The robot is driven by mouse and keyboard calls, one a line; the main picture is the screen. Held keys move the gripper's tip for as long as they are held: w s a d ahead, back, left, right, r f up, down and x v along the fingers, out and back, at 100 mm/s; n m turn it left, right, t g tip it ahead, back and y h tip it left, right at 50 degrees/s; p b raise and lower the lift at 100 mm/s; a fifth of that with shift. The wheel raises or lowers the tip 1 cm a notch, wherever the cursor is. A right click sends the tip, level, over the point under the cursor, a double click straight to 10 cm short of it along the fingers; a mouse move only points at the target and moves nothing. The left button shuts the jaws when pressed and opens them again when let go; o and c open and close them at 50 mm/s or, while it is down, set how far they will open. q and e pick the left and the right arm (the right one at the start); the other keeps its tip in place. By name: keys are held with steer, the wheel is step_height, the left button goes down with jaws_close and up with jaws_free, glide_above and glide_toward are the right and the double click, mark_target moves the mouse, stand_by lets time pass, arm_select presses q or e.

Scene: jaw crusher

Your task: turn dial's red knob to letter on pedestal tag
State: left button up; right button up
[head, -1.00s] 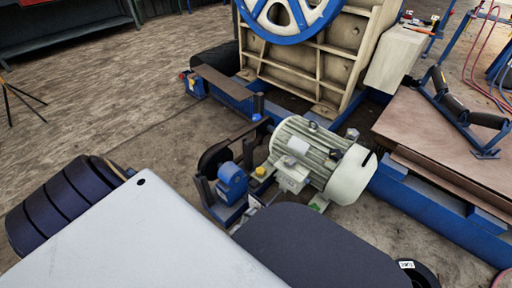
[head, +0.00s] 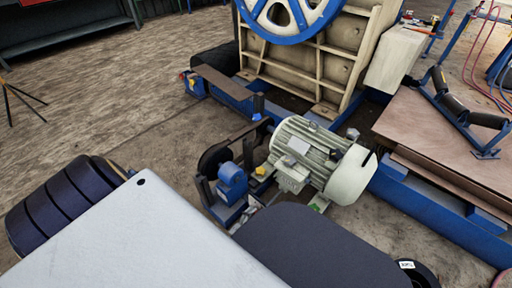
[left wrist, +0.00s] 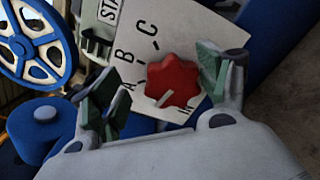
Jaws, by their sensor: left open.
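The dial's white plate (left wrist: 132,75) shows in the left wrist view with black letters A, B and C along its left and upper side. The red knob (left wrist: 174,78) has a lobed rim and a short pale mark at its lower edge. My left gripper (left wrist: 159,88) is open, with one green-padded finger left of the knob and the other close to its right side. I cannot tell whether the right finger touches it. I cannot make out the pedestal tag's letter. My right gripper is not in view.
A brown sheet-topped stand (head: 450,130) is at the right. Bare ground (head: 110,105) lies open at the left.

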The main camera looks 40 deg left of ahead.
mark_target(261, 204)
arm_select(q)
steer(key=shift+r, duration=0.65)
steer(key=shift+w+a+r, duration=0.1)
steer(key=shift+a+r, duration=0.1)
steer(key=shift+r, duration=0.35)
steer(key=shift+a+r, duration=0.15)
steer(key=shift+r, duration=0.35)
steer(key=shift+a+r, duration=0.15)
steer(key=shift+r, duration=1.15)
steer(key=shift+d+r, duration=0.25)
steer(key=shift+r, duration=0.4)
steer(key=shift+d+r, duration=0.2)
steer(key=shift+r, duration=0.45)
steer(key=shift+d+r, duration=0.1)
